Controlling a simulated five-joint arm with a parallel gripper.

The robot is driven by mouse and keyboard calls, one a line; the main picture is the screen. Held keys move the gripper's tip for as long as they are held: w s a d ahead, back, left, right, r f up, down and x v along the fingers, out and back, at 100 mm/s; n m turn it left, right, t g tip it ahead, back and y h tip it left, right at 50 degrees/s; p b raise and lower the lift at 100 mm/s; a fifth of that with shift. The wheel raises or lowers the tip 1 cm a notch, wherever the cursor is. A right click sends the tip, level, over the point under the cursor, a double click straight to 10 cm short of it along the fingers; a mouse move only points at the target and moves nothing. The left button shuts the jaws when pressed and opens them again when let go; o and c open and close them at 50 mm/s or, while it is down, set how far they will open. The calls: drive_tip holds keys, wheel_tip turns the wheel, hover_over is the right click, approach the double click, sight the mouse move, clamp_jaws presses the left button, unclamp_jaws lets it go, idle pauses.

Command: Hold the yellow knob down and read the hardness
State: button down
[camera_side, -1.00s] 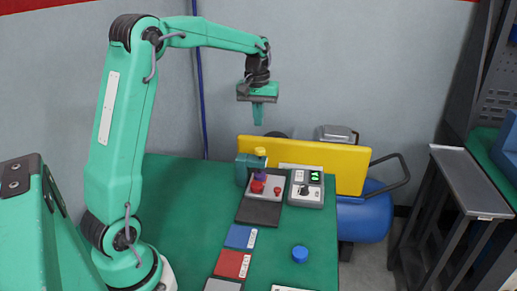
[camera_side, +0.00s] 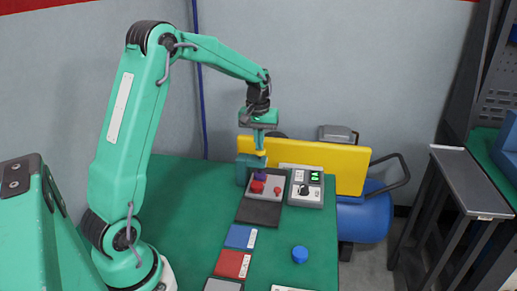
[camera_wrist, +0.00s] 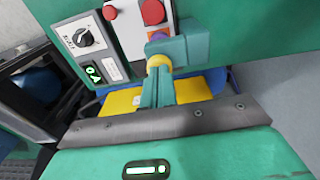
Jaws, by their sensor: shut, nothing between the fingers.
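The yellow knob (camera_side: 260,152) sits on top of the teal tester (camera_side: 246,168), above a purple part (camera_side: 261,175). My gripper (camera_side: 259,147) is shut and empty, pointing straight down with its fingertips at the top of the knob. In the wrist view the closed fingers (camera_wrist: 157,88) meet the yellow knob (camera_wrist: 158,62); whether they press it cannot be told for sure. The display box (camera_side: 306,187) stands right of the tester with a lit green readout (camera_side: 314,176) too small to read. It also shows in the wrist view (camera_wrist: 94,73).
A yellow panel (camera_side: 345,165) stands behind the tester. Red buttons (camera_side: 257,187) sit in front of it. Blue (camera_side: 240,236) and red (camera_side: 231,263) pads and a blue round cap (camera_side: 299,254) lie on the green table (camera_side: 190,215). The table's left side is clear.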

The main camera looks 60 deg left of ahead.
drive_tip(key=shift+f, duration=1.25)
idle(1.3)
wheel_tip(320, 180, up, 16)
drive_tip(key=shift+s+f, duration=0.25)
drive_tip(key=shift+s, duration=0.05)
idle(0.6)
drive_tip(key=shift+d, duration=0.1)
